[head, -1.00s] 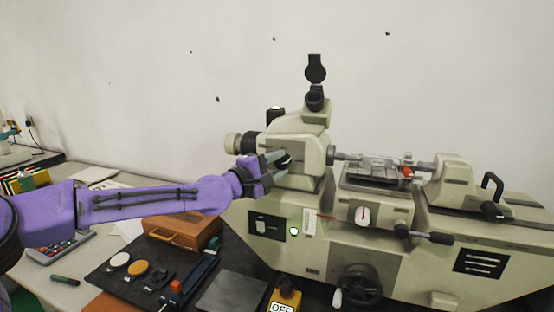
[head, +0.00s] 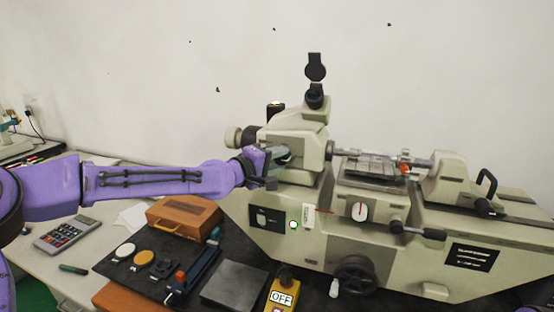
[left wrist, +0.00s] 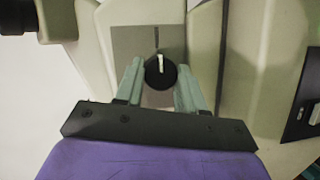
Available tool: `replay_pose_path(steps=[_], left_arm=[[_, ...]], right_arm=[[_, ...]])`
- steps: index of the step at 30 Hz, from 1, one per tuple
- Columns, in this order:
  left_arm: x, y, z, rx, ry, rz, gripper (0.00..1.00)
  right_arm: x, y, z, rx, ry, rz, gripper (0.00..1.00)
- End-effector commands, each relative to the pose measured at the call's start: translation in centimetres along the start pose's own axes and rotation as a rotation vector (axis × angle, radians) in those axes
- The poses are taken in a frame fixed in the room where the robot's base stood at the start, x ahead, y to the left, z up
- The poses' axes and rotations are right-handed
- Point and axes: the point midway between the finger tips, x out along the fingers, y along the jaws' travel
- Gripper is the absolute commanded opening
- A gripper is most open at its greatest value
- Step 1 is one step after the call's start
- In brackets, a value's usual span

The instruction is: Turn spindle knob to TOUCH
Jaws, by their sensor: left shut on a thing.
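The black spindle knob (left wrist: 153,77) sits on a grey plate (left wrist: 128,42) on the machine's headstock. Its white pointer faces up in the left wrist view, roughly in line with a dark mark on the plate. No TOUCH lettering is readable. My left gripper (left wrist: 160,73) has a finger on each side of the knob and is shut on it. In the head view my left gripper (head: 280,157) reaches the headstock (head: 300,145) from the left and hides most of the knob. My right gripper is not in view.
The cream machine (head: 400,265) fills the right side, with a second dial (head: 360,211), a handwheel (head: 355,277) and levers. A yellow OFF switch box (head: 283,290), a wooden case (head: 184,214), a black mat with small parts (head: 110,267) and a calculator (head: 68,232) lie below my arm.

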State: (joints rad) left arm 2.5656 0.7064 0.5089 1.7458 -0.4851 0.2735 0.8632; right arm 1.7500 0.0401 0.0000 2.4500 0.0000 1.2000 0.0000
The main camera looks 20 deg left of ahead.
Motion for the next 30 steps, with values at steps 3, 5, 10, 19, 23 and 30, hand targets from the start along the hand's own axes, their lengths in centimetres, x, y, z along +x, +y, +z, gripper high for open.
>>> replay_pose_path(steps=[3,5,10,19,23,30], left_arm=[[0.0,-0.2,0.1,0.002,-0.002,-0.004,0.08],[0.0,-0.2,0.1,0.002,-0.002,-0.004,0.08],[0.0,-0.1,0.1,0.002,-0.002,-0.003,0.64],[0.0,0.0,0.0,0.001,-0.001,0.0,0.64],[0.0,-0.4,0.0,-0.028,-0.001,0.012,0.64],[0.2,-1.7,0.2,-0.397,-0.015,0.168,0.64]], right_arm=[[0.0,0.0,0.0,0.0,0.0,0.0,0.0],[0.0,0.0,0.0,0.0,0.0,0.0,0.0],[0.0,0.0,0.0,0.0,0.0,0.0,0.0],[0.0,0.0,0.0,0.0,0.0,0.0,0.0],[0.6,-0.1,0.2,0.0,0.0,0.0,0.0],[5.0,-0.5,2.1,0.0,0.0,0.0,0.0]])
